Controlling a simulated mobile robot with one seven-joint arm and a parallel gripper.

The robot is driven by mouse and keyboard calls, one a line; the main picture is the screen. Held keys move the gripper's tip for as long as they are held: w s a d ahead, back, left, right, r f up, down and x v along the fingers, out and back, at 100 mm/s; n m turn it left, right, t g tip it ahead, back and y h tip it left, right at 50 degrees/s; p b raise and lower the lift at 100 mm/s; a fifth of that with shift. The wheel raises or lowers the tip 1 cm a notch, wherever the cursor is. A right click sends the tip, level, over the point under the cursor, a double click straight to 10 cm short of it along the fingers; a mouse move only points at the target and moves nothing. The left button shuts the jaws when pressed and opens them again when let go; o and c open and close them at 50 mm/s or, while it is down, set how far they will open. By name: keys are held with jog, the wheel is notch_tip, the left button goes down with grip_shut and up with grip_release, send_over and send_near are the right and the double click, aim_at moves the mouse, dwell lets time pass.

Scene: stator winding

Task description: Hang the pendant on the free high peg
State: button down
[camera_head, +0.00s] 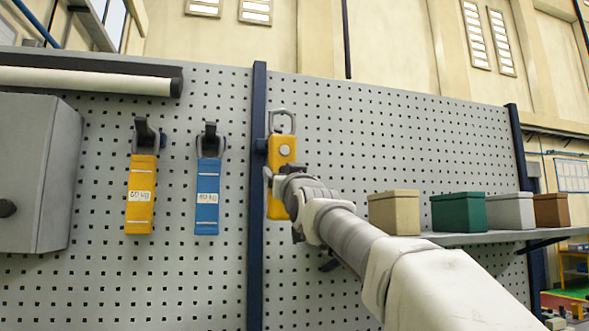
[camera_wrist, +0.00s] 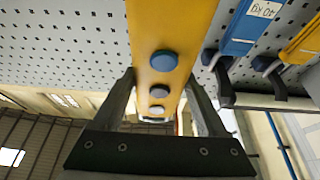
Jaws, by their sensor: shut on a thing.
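The pendant (camera_head: 281,150) is a long yellow block with a grey metal loop at its top. In the head view my gripper (camera_head: 283,185) is at the pendant's middle. No free high peg shows clearly; the pendant and my arm cover part of the board. Whether the loop touches a peg cannot be told.
A yellow 60 kg strap (camera_head: 140,195) and a blue 40 kg strap (camera_head: 207,195) hang on hooks to the left. A grey cabinet (camera_head: 38,170) is farther left. On the right, a shelf (camera_head: 480,236) carries several boxes. The board above and right of the pendant is bare.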

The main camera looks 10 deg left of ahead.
jog(key=w+a+f+p, duration=0.2)
jog(key=w+a+p, duration=0.3)
jog(key=w+p, duration=0.5)
jog(key=shift+w+a+p, duration=0.3)
jog(key=shift+w+a, duration=0.05)
jog(key=shift+w, duration=0.55)
dwell(0.8)
jog(key=shift+f, duration=0.15)
dwell(0.4)
